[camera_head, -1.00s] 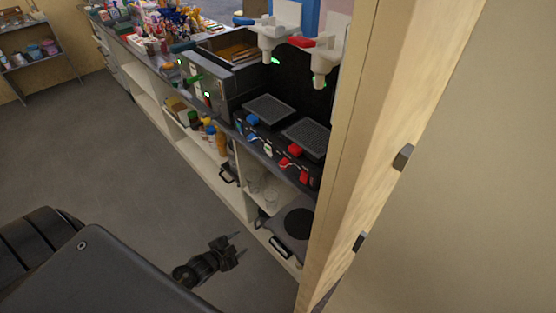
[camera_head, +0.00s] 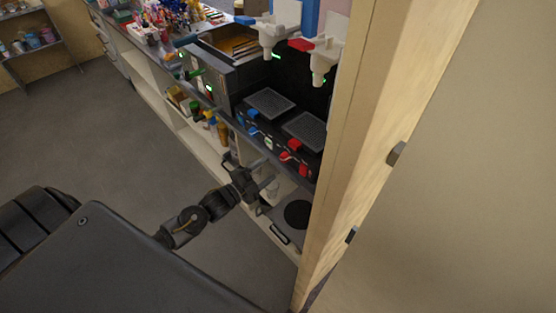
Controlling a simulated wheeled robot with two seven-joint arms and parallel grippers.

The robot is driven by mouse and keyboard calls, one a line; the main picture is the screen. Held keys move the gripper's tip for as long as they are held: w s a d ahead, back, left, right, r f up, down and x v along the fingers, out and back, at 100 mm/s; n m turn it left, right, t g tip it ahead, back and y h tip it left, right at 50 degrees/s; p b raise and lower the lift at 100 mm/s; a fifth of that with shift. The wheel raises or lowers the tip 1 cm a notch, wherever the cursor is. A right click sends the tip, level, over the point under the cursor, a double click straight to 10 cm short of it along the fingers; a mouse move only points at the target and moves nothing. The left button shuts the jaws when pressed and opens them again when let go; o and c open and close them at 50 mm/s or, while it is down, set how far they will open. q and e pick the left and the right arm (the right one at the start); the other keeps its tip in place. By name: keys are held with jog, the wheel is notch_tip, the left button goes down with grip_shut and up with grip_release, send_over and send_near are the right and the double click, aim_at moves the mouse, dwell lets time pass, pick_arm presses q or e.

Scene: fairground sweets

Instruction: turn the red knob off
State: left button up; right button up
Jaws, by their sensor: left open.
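A red knob (camera_head: 294,144) sits on the front of the dark machine (camera_head: 279,130) with two square grates, at the right end of the counter. Smaller red parts (camera_head: 304,170) show just below it. My left gripper (camera_head: 268,175) is open and empty, in front of the counter's lower shelves. In the picture it is below and left of the red knob, clearly apart from it. The knob's exact turn is too small to tell. My right gripper is not in view.
A blue knob (camera_head: 253,113) sits left of the red one. Two white dispensers (camera_head: 323,62) with a blue and a red handle hang above. A wooden post (camera_head: 357,130) stands close on the right. The floor (camera_head: 110,150) left of the counter is clear.

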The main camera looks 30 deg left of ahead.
aim_at(282, 159)
pick_arm(q)
jog(key=p+x, duration=0.1)
jog(key=x, duration=0.5)
jog(key=c, duration=1)
